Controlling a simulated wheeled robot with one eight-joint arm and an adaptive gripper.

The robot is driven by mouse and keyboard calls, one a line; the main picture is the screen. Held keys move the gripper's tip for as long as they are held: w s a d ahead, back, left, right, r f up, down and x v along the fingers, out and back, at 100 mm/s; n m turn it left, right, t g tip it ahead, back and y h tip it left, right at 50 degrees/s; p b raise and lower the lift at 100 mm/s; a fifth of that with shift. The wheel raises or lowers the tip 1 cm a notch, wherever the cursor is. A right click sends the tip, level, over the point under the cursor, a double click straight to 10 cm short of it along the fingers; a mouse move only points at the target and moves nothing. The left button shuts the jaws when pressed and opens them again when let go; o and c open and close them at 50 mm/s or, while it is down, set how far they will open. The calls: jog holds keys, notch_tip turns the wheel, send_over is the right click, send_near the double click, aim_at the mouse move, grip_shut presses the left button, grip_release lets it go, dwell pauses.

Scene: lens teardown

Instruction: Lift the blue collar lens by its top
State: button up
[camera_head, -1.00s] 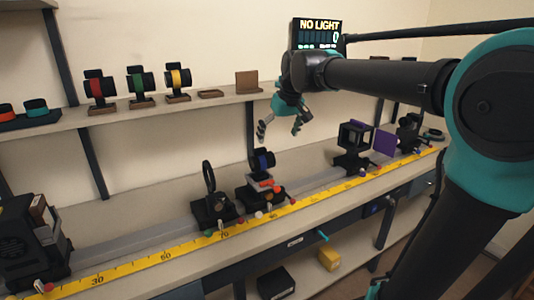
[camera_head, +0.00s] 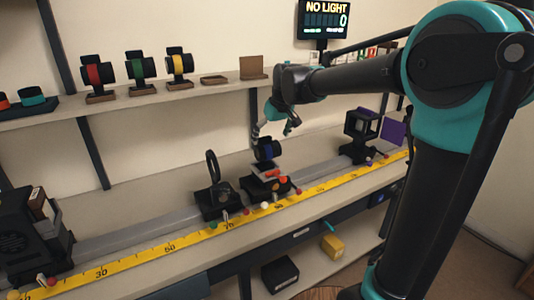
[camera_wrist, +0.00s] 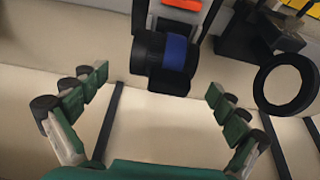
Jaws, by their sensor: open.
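The blue collar lens (camera_head: 266,150) is a short black cylinder with a blue band. It sits on a carriage (camera_head: 265,184) on the bench rail. In the wrist view the lens (camera_wrist: 175,53) lies at the top middle, beyond the fingertips and between their lines. My gripper (camera_head: 273,129) is just above and slightly behind the lens in the head view. In the wrist view my gripper (camera_wrist: 158,85) has its two green fingers spread wide, with nothing between the tips. I cannot tell whether a finger touches the lens in the head view.
A round black ring holder (camera_head: 212,170) stands on the rail left of the lens; it also shows in the wrist view (camera_wrist: 286,84). A black cube frame (camera_head: 361,125) stands to the right. The shelf (camera_head: 120,105) above holds red, green and yellow collar lenses.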

aim_at(268, 144)
jog(key=shift+s+x, duration=0.1)
jog(key=shift+x, duration=1.3)
jog(key=shift+s+x, duration=0.15)
jog(key=shift+x, duration=1.2)
jog(key=shift+a, duration=0.1)
jog(key=c, duration=1.6)
